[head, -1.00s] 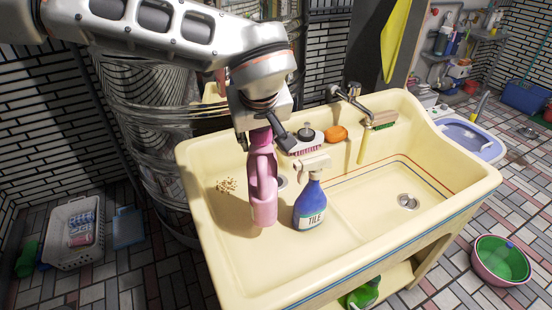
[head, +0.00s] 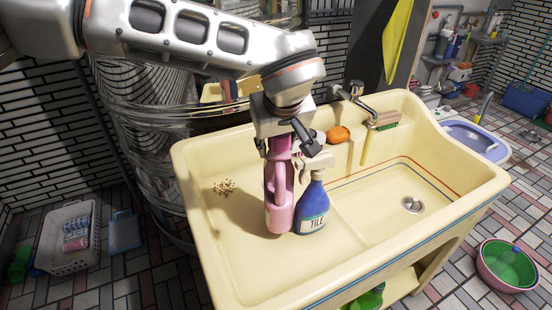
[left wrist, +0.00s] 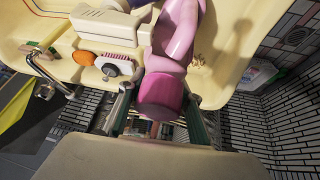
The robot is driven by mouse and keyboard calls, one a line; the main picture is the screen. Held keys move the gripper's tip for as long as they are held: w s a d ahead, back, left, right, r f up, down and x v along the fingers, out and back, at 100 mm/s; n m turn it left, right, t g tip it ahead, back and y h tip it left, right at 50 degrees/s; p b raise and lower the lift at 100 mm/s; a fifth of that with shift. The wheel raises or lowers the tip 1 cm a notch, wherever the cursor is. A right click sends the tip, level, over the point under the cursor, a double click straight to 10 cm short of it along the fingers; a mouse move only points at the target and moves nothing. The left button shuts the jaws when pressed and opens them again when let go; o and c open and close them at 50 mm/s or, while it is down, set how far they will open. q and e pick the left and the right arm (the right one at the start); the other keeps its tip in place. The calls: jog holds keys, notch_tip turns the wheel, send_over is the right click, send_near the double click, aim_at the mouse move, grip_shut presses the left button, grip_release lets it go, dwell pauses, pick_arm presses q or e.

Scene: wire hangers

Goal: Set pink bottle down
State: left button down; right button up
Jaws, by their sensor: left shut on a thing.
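The pink bottle (head: 279,198) is upright over the left part of the cream sink (head: 225,265), just left of the blue TILE spray bottle (head: 313,208). My left gripper (head: 281,140) is shut on the pink bottle's top from above. In the left wrist view, the bottle's darker pink cap (left wrist: 160,97) sits between the fingers and its body (left wrist: 177,40) extends away. The pink bottle's base is at or very near the sink floor; I cannot tell whether it touches. It overlaps the blue bottle's left edge in the head view. My right gripper is not in view.
An orange sponge (head: 338,134) lies on the back ledge near the faucet (head: 352,97); a brush (left wrist: 115,68) is beside it. A small speckled patch (head: 224,187) lies at the sink's left. The sink's front left and right basin are clear.

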pick_arm(q)
notch_tip(320, 180, down, 3)
jog(key=shift+b, duration=0.95)
jog(key=shift+f, duration=0.35)
jog(key=shift+r, duration=0.3)
jog(key=c, duration=1.8)
grip_release()
jog(key=shift+f, duration=0.25)
jog(key=o, duration=0.4)
